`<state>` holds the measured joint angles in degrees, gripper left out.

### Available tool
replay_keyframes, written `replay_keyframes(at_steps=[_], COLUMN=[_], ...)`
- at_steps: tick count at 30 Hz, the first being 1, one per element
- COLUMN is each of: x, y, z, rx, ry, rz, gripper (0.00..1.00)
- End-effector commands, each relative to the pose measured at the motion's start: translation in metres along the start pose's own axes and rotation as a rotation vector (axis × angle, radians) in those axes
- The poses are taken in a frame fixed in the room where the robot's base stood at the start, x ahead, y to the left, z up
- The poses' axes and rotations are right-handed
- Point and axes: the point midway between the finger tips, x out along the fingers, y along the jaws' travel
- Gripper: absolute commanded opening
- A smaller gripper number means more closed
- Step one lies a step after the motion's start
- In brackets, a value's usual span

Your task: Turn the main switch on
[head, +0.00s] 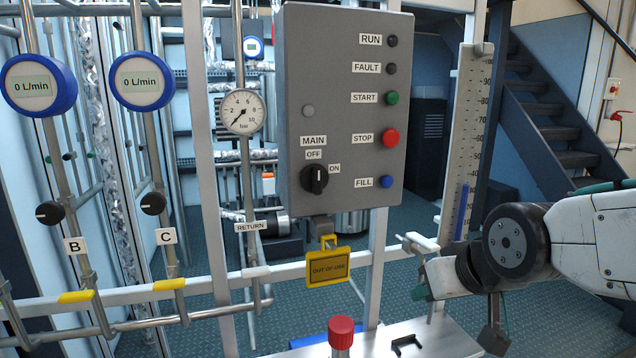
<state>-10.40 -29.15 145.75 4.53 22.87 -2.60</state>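The main switch (315,180) is a black rotary knob at the lower left of the grey control box (350,110). Its pointer stands upright toward the OFF label (314,154). The ON label (334,168) is to its upper right, and the MAIN label (313,141) is above. My arm comes in from the right edge, and its wrist end is low, to the right of and below the box, well apart from the switch. My gripper's fingers cannot be made out clearly, so I cannot tell whether they are open or shut.
The box also carries a green START button (392,98), red STOP button (390,138) and blue FILL button (386,182). A yellow OUT OF USE tag (329,267) hangs below it. A level gauge (463,150) stands between box and arm. A red-capped vessel (341,335) is at the front.

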Motion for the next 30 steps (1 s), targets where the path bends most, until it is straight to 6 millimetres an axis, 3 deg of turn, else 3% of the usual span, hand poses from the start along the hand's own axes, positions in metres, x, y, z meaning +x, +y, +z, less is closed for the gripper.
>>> replay_keyframes(at_steps=[1,6,12,16,21,26,30], x=[0.015,0.044,0.049,0.041,0.028,0.022,0.026], y=[-0.013,-0.051,-0.097,-0.119,-0.137,-0.141,-0.143], z=[-0.019,-0.083,-0.136,-0.151,-0.156,-0.16,-0.176], rx=[-0.02,-0.058,-0.075,-0.076,-0.072,-0.068,-0.067], ry=[0.084,0.41,0.79,0.999,1.18,1.247,1.256], rz=[-0.02,-0.064,-0.095,-0.1,-0.097,-0.093,-0.092], gripper=[0.39,0.39,0.39,0.39,0.39,0.39,0.39])
